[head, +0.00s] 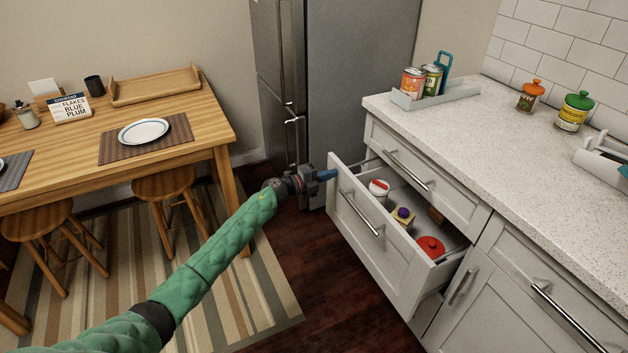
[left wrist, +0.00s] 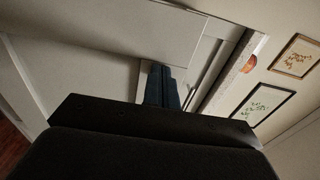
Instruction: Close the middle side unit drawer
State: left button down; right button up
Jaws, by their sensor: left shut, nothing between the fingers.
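The middle side unit drawer (head: 365,236) is pulled well out from the white side unit, below a shut top drawer (head: 425,184). It holds a red-and-white jar (head: 378,190), a box with a purple cap (head: 403,217) and a red-lidded container (head: 430,246). My left gripper (head: 328,175) is shut and empty, its blue fingertips at the drawer front's far upper corner. I cannot tell whether they touch it. In the left wrist view the shut fingers (left wrist: 162,86) point at pale panels. My right gripper is not in view.
The worktop (head: 470,145) above holds a tray of cans (head: 435,93) and spice jars. A grey fridge (head: 335,70) stands behind the drawer. A wooden table (head: 190,105) with stools (head: 165,185) is at the left. Dark floor lies in front of the drawer.

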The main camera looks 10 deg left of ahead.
pick_arm(q)
jog(key=b+x, duration=0.2)
jog(key=x, duration=1.2)
jog(key=shift+w+d+r+b, duration=0.25)
jog(key=shift+d+b, duration=0.1)
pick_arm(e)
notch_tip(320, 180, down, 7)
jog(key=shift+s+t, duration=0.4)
